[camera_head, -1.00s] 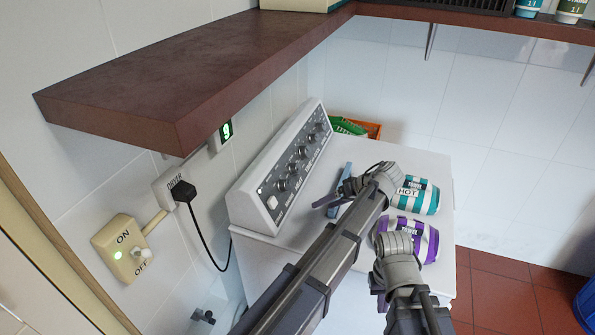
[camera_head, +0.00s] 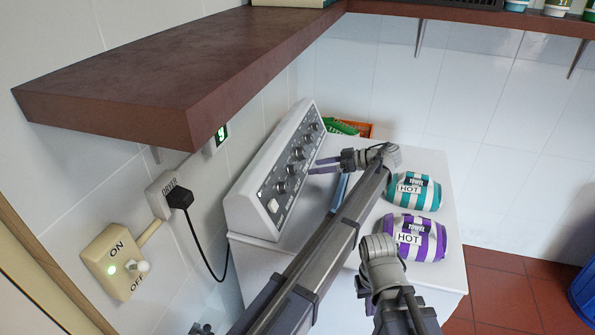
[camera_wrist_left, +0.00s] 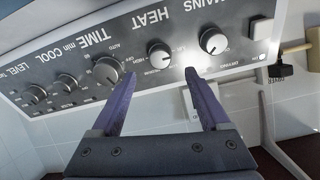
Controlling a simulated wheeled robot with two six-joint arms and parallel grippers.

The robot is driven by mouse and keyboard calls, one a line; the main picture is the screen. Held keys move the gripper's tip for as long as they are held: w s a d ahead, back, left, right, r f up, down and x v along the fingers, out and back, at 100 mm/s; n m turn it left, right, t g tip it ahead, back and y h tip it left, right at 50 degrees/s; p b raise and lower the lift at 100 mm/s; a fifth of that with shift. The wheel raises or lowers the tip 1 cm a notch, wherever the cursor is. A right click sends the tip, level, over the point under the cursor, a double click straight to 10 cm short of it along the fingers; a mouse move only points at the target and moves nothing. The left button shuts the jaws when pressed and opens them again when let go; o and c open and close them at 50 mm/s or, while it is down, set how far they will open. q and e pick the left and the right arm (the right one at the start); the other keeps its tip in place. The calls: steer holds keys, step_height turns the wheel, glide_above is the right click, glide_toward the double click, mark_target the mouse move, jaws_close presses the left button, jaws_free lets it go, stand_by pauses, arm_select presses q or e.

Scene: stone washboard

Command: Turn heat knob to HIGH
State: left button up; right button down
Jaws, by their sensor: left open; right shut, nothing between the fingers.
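The heat knob (camera_wrist_left: 159,53) is a round silver knob with a white pointer, beside the upside-down HEAT label in the left wrist view. In the head view it is the second knob (camera_head: 292,170) from the near end of the dryer's sloped panel. My left gripper (camera_head: 315,167) is open, pointing at the panel. In the left wrist view its purple fingers (camera_wrist_left: 150,74) flank the heat knob, with a visible gap and no clear contact. The pointer's exact setting is too small to read.
The time knob (camera_wrist_left: 107,71) and mains knob (camera_wrist_left: 212,41) lie close on either side. Teal (camera_head: 413,191) and purple (camera_head: 415,238) towel rolls lie on the dryer top. A brown shelf (camera_head: 150,80) overhangs at left. A plug with a cord (camera_head: 180,197) is on the wall.

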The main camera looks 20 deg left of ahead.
mark_target(297, 170)
arm_select(q)
steer(key=b+x, duration=0.2)
steer(key=x, duration=0.4)
steer(key=shift+a+f+b, duration=0.3)
steer(key=shift+a+f, duration=0.1)
steer(key=shift+a, duration=0.4)
steer(key=shift+c, duration=0.3)
jaws_close()
